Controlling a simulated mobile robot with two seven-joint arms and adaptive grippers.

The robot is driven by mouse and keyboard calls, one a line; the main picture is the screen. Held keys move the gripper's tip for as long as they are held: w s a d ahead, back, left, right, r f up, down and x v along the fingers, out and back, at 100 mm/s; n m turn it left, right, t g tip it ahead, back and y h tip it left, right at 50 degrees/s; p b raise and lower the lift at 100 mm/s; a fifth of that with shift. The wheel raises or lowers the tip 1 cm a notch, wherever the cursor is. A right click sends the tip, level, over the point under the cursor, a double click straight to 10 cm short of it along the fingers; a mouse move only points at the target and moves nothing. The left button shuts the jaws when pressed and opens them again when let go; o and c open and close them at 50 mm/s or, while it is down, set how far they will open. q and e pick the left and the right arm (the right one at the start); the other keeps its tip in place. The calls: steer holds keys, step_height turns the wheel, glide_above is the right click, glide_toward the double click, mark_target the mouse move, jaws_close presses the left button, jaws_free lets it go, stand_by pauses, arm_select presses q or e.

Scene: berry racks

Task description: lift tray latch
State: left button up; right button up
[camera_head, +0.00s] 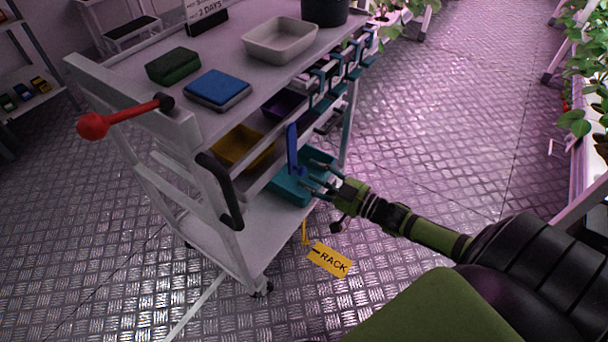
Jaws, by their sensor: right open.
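A teal tray (288,189) sits on the lower part of the grey cart. A dark blue upright piece (292,146) stands at its front edge, and it looks like the tray latch. My right gripper (312,174) comes in from the right with its fingers apart, just right of the blue piece and over the tray. I cannot tell whether a finger touches the blue piece or the tray. The fingers hide part of the tray. My left gripper is not in view.
The grey cart (180,128) has a black handle (222,192) and a red-knobbed lever (94,126). A yellow RACK tag (330,260) hangs below. Open floor lies right.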

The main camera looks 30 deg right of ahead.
mark_target(296, 153)
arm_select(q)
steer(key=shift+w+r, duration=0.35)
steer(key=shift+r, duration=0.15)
arm_select(e)
steer(key=shift+x, duration=1.2)
steer(key=shift+w, duration=0.1)
jaws_close()
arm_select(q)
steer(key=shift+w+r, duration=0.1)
arm_select(e)
steer(key=shift+r, duration=0.1)
